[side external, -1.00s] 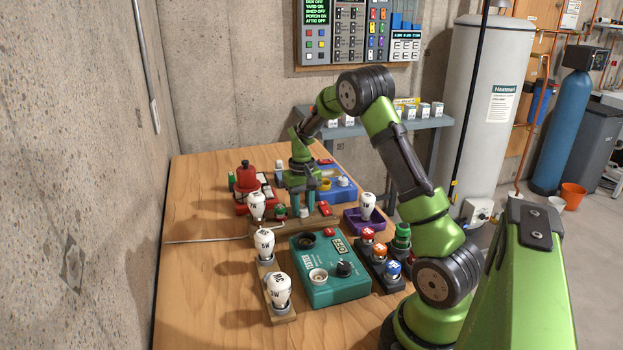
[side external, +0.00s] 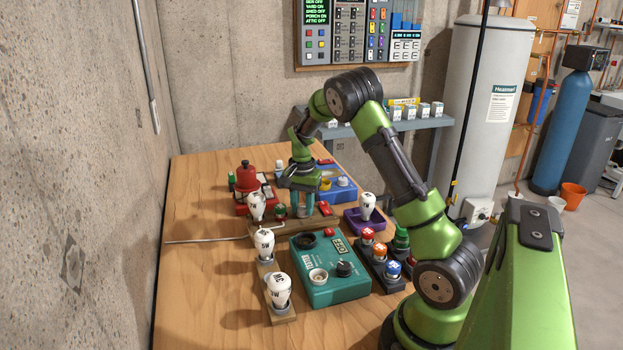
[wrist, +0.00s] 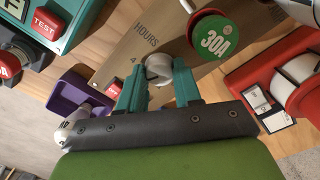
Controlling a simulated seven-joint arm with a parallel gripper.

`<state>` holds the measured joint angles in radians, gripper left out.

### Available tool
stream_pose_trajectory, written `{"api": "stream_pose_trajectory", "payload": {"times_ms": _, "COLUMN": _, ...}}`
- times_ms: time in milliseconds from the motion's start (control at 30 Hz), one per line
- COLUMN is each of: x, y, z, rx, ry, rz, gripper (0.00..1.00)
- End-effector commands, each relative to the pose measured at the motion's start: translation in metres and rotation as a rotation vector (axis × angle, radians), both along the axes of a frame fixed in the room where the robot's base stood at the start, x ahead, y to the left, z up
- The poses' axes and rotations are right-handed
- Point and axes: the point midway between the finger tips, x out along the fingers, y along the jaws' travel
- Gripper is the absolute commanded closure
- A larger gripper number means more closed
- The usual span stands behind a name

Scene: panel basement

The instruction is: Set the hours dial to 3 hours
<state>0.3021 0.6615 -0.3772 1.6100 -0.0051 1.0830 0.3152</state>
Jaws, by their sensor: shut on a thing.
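The hours dial (wrist: 159,69) is a small grey-white round knob on a wooden board (wrist: 133,55) marked "HOURS", with a "4" showing to its left in the wrist view. My gripper (wrist: 158,80) has its two teal fingers around the knob, one on each side, shut on it. In the side external view my gripper (side external: 303,207) points down at the board and its fingers hide the dial. I cannot tell which number the dial points to.
A green 30A plug (wrist: 211,36) stands close beside the dial. A red unit (wrist: 280,75) is to the right and a purple tray (wrist: 85,97) to the left. A teal tester box (side external: 330,288) and white bulbs (side external: 264,242) stand nearer the side camera.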

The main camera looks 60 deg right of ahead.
Motion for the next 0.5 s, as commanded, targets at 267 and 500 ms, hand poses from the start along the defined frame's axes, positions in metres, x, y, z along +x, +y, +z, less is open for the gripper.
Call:
{"api": "stream_pose_trajectory", "payload": {"times_ms": 267, "x": -0.0002, "y": 0.0006, "z": 0.0013, "rx": 0.002, "ry": -0.001, "rz": -0.052, "gripper": 0.97}}
{"api": "stream_pose_trajectory", "payload": {"times_ms": 500, "x": -0.0002, "y": 0.0005, "z": 0.0014, "rx": 0.002, "ry": -0.001, "rz": -0.055, "gripper": 0.97}}
